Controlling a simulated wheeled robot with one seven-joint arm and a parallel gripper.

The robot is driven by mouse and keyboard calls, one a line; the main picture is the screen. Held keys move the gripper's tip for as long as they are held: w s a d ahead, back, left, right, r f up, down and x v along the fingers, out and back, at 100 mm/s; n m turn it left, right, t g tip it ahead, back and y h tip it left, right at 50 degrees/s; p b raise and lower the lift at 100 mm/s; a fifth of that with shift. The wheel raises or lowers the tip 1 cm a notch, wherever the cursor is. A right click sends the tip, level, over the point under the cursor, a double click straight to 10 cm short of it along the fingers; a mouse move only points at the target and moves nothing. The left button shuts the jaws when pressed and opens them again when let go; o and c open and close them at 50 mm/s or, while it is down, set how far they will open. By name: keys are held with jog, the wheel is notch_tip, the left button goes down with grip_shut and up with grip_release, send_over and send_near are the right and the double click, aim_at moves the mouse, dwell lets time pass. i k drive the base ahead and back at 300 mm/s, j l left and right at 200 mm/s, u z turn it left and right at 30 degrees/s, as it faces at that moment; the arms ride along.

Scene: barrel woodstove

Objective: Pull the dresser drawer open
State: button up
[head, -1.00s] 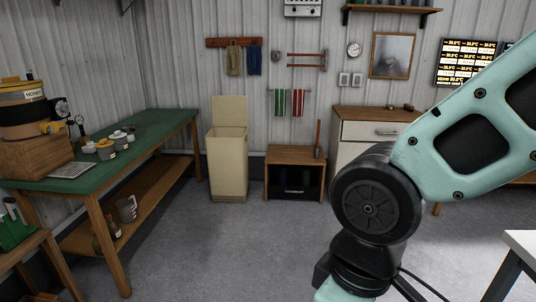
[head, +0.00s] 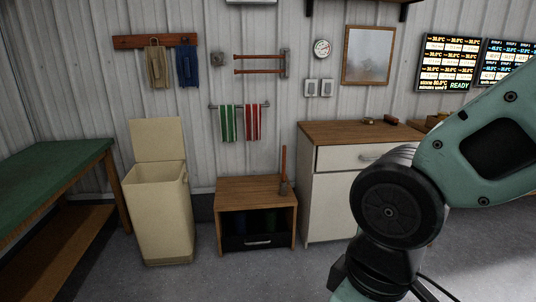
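The white dresser (head: 320,202) with a brown wooden top stands against the back wall, right of centre in the head view. Its upper drawer (head: 335,159) looks shut, flush with the front. My arm's links fill the right side of the view in front of the dresser. My gripper is out of view, so its opening is not seen.
A low wooden cabinet (head: 225,195) with a dark lower front stands left of the dresser. A lidded cream bin (head: 160,220) stands farther left, beside a green-topped bench (head: 45,165). Small items lie on the dresser top. The grey floor (head: 240,280) ahead is clear.

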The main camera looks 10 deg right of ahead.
aim_at(347, 156)
jog(key=i+l+u, duration=0.15)
jog(key=i, duration=0.35)
jog(key=i+l+u, duration=0.2)
jog(key=i, duration=0.35)
jog(key=i+l+u, duration=0.15)
jog(key=i, duration=0.35)
jog(key=i+l+z, duration=0.1)
jog(key=l, duration=0.25)
jog(key=i+l+z, duration=0.1)
jog(key=i+l, duration=0.15)
jog(key=i+l+z, duration=0.1)
jog(key=l, duration=0.35)
jog(key=i+l+z, duration=0.15)
jog(key=l, duration=0.3)
jog(key=l+z, duration=0.15)
jog(key=l, duration=0.3)
